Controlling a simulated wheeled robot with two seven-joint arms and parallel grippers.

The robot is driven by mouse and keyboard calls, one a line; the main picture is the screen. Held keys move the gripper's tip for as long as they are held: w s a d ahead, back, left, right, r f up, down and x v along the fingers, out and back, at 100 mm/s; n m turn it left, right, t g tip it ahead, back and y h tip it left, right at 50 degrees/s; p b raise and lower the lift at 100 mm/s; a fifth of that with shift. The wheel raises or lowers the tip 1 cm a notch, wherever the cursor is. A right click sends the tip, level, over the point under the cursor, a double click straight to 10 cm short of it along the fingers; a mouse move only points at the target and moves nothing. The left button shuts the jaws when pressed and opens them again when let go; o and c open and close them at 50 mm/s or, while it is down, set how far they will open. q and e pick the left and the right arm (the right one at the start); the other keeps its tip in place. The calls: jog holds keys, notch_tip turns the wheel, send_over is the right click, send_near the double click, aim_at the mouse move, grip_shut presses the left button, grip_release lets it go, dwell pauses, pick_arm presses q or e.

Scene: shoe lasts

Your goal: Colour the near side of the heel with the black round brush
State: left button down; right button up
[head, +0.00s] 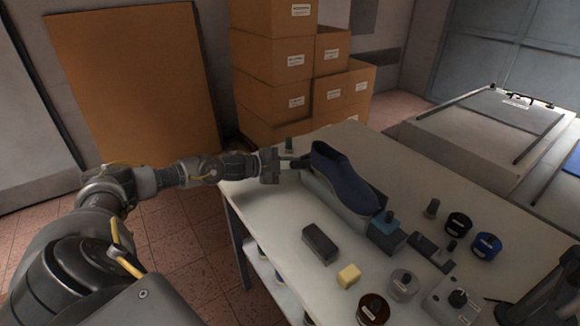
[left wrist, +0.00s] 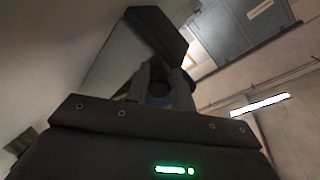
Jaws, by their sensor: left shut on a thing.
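A dark blue shoe (head: 345,178) sits raised on a stand on the white table, its far-left end close to my left gripper (head: 282,166). My left gripper is shut on a small dark thing (head: 297,162), apparently the black round brush, which points toward that end of the shoe. I cannot tell whether it touches the shoe. In the left wrist view, the fingers (left wrist: 160,92) close around a dark piece, mostly hidden, and a dark block shape shows beyond. A dark shape at the lower right edge may be my right gripper; its jaws cannot be made out.
On the table (head: 270,215) are a dark block (head: 319,243), a yellow block (head: 348,276), a blue-grey block (head: 387,232) and several round jars, such as a blue-topped one (head: 487,245). Cardboard boxes (head: 275,60) stand behind. The table's left front corner is clear.

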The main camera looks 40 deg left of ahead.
pick_arm(q)
jog(key=shift+s+d+r+p, duration=0.1)
jog(key=shift+s+d+p, duration=0.3)
jog(key=shift+d+p, duration=0.35)
jog(key=shift+s+d+p, duration=0.2)
jog(key=shift+d+p, duration=0.1)
jog(key=shift+d, duration=0.55)
jog(key=shift+s+d+p, duration=0.3)
jog(key=shift+d+p, duration=0.4)
jog(key=shift+d, duration=0.2)
jog(key=shift+s+d+p, duration=0.15)
jog(key=shift+d+p, duration=0.15)
jog(key=shift+d, duration=0.35)
